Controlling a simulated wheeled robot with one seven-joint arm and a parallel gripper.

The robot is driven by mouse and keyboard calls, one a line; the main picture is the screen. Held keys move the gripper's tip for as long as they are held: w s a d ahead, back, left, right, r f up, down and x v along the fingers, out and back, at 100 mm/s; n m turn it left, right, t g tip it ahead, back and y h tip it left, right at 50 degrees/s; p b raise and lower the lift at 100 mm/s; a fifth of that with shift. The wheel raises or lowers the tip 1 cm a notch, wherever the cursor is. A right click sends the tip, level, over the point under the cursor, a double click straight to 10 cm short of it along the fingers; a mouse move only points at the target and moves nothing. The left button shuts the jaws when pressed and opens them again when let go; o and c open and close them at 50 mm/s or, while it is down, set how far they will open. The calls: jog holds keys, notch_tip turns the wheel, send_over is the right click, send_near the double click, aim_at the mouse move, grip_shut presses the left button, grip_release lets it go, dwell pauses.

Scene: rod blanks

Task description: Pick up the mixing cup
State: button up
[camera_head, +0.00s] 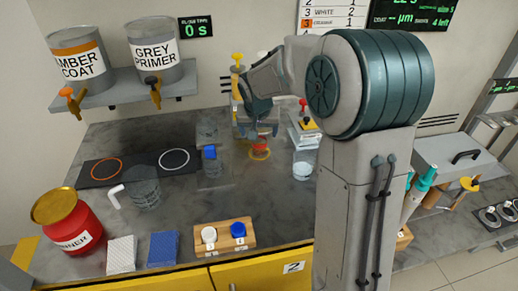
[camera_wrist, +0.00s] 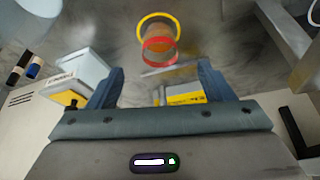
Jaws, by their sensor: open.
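A small cup-like vessel with a red rim (camera_head: 261,142) and a brownish see-through wall stands below my gripper in the head view. A yellow ring (camera_head: 260,154) lies around or under its base. I take this vessel for the mixing cup, but cannot be sure. In the wrist view its red rim (camera_wrist: 160,50) lies just beyond the fingertips, roughly centred between them, with the yellow ring (camera_wrist: 160,20) farther out. My gripper (camera_wrist: 160,72) is open and empty, with its two blue-grey fingers apart. It also shows in the head view (camera_head: 259,128), partly blurred against the background.
A clear cup (camera_head: 303,164) stands right of the gripper. A wooden block (camera_head: 224,240) holds white and blue caps. The counter's middle is clear.

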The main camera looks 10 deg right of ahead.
aim_at(259, 138)
jog(key=shift+x, duration=2.8)
jog(key=shift+w, duration=0.1)
jog(key=shift+r, duration=0.1)
jog(key=c, duration=1.4)
